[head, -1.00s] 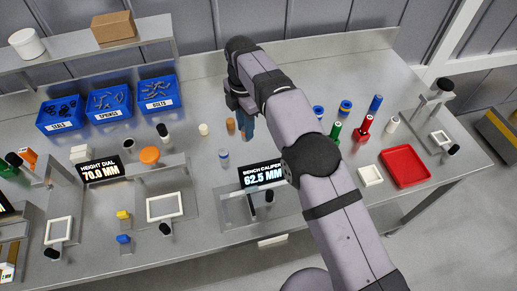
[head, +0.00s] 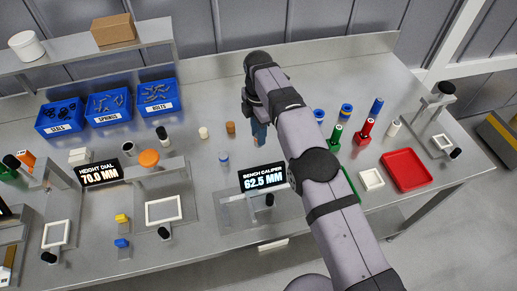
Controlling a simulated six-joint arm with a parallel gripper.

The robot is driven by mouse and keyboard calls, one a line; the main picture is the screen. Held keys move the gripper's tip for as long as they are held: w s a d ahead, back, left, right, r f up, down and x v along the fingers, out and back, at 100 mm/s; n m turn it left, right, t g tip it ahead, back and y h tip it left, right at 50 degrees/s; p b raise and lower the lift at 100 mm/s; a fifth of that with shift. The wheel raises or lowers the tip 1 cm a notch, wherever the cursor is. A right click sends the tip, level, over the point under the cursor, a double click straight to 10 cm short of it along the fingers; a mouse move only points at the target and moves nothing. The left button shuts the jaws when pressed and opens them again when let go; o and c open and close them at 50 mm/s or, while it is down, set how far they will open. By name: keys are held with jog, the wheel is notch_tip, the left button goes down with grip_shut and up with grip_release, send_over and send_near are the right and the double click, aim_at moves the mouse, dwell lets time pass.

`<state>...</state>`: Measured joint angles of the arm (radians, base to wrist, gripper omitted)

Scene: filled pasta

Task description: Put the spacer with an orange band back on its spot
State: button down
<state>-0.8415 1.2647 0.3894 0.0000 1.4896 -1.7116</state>
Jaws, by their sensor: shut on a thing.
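My gripper (head: 259,127) points down over the bench, right of the middle back. It is shut on a narrow blue piece (head: 260,136), partly hidden by the fingers and arm. I cannot make out an orange band on it. A blue cylinder with a yellow-orange top (head: 346,111) stands to the right, beyond my arm. Which spot belongs to the held piece I cannot tell.
A small brown-orange cylinder (head: 230,127) and a cream one (head: 203,132) stand left of the gripper. The bench caliper display (head: 261,178) is in front. Red (head: 363,132) and green (head: 336,135) pieces and a red tray (head: 407,169) are at right.

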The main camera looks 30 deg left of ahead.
jog(key=shift+f+p, duration=1)
jog(key=shift+f, duration=2)
jog(key=shift+f, duration=0.15)
jog(key=c, duration=1.5)
grip_release()
notch_tip(320, 180, up, 11)
jog(key=shift+f+p, duration=0.1)
jog(key=shift+p, duration=0.3)
jog(key=shift+r+p, duration=0.75)
